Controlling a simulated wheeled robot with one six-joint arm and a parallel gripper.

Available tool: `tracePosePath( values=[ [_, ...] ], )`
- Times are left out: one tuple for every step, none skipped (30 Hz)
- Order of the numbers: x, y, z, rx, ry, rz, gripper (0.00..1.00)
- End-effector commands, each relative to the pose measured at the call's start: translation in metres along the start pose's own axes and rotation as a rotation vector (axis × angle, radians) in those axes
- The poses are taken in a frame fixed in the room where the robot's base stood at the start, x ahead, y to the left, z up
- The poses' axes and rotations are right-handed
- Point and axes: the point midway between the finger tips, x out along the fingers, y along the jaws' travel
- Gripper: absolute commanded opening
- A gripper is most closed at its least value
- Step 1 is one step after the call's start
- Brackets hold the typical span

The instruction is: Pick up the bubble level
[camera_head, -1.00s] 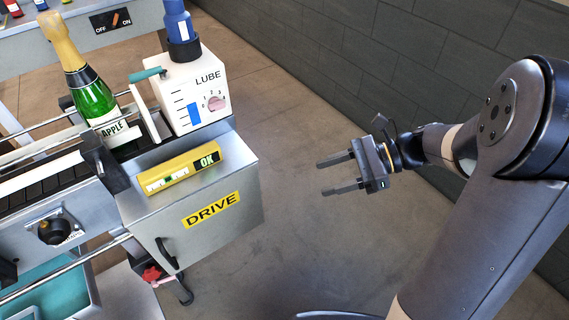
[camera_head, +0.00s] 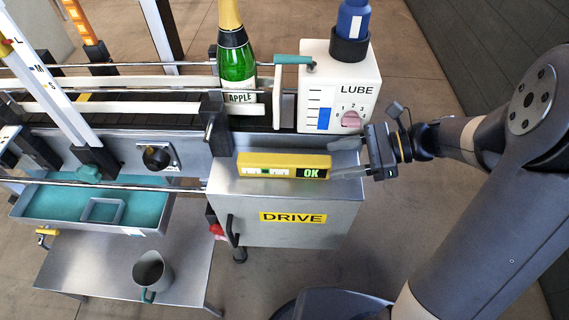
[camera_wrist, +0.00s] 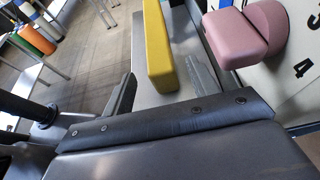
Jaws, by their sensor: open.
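The bubble level (camera_head: 284,166) is a yellow bar with a white vial strip and a green "OK" display. It lies on top of the grey DRIVE box (camera_head: 290,215), along its back part. My gripper (camera_head: 348,159) is open at the right end of the level, its fingers pointing left toward it. In the wrist view the yellow level (camera_wrist: 158,45) extends away from me between the two open fingers (camera_wrist: 160,88), and its near end reaches close to the gripper's palm. I cannot tell whether either finger touches it.
The white LUBE box (camera_head: 339,90) with its pink knob (camera_head: 351,119) stands just behind the level; the knob is close to one finger in the wrist view (camera_wrist: 242,35). A green bottle (camera_head: 236,65) stands on the conveyor. A grey jug (camera_head: 150,272) sits on the lower table.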

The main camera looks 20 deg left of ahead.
Motion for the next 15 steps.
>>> tracePosePath(
  values=[
    [0.008,0.0,0.0,-0.001,-0.001,0.002,0.56],
    [0.012,0.0,0.0,-0.001,-0.001,0.003,0.56],
    [0.016,0.0,0.0,-0.001,-0.001,0.003,0.56],
    [0.018,0.0,0.0,0.0,0.0,0.001,0.56],
    [0.02,0.0,0.0,0.0,0.0,0.0,0.56],
    [0.022,0.0,0.0,0.0,-0.001,0.0,0.56],
    [0.024,0.0,0.0,0.0,-0.001,0.0,0.56],
    [0.025,0.0,0.0,0.0,-0.001,0.001,0.56],
    [0.029,0.0,0.0,0.001,-0.001,0.002,0.56],
    [0.032,0.0,0.0,0.001,0.0,0.002,0.56],
    [0.036,0.0,-0.001,0.001,0.0,0.002,0.56],
    [0.043,0.001,0.0,0.001,-0.001,0.003,0.56],
    [0.047,0.0,-0.001,0.001,0.0,0.003,0.56],
    [0.052,0.001,-0.001,0.0,0.0,0.004,0.56],
    [0.058,0.001,-0.001,0.0,-0.001,0.003,0.56]
  ],
)
